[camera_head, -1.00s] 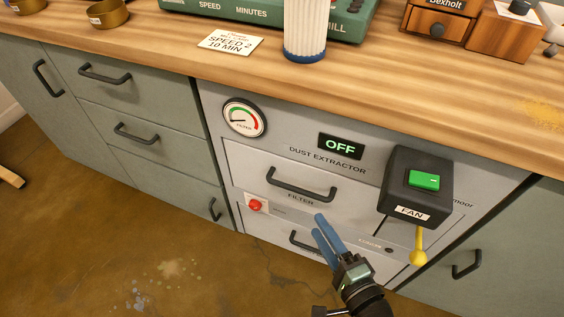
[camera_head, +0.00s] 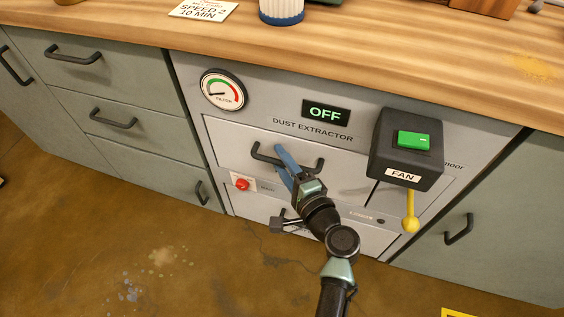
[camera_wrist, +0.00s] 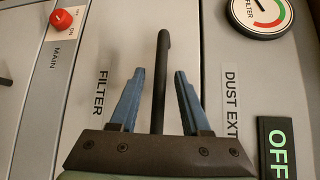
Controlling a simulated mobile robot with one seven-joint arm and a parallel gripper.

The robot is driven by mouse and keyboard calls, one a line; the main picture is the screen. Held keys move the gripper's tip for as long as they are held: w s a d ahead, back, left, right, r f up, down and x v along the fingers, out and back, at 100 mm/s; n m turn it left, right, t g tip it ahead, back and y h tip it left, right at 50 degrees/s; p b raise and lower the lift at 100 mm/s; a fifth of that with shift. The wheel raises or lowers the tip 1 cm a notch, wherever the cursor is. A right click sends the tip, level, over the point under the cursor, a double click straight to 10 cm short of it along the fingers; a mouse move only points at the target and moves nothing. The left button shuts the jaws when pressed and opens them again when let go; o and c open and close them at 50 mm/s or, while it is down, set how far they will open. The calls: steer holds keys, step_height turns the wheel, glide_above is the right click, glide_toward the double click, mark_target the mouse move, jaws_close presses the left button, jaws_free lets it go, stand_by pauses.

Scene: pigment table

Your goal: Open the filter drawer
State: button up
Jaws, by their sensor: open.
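The filter drawer (camera_head: 228,137) is a light grey front in the dust extractor panel, and it looks closed. Its dark bar handle (camera_head: 262,154) runs across it, partly hidden behind my gripper (camera_head: 283,158) in the head view. In the wrist view, the handle (camera_wrist: 161,80) stands between the two blue fingers of my gripper (camera_wrist: 157,95). The fingers are apart, with a gap on each side of the bar. The FILTER label (camera_wrist: 101,92) shows to the left of the fingers there.
A black fan switch box (camera_head: 405,150) with a yellow lever (camera_head: 410,222) juts out to the right. A red MAIN knob (camera_head: 242,184) sits below left of the drawer. The wooden worktop (camera_head: 350,50) overhangs above. The floor (camera_head: 190,260) in front is clear.

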jaws_close()
stand_by(1.4)
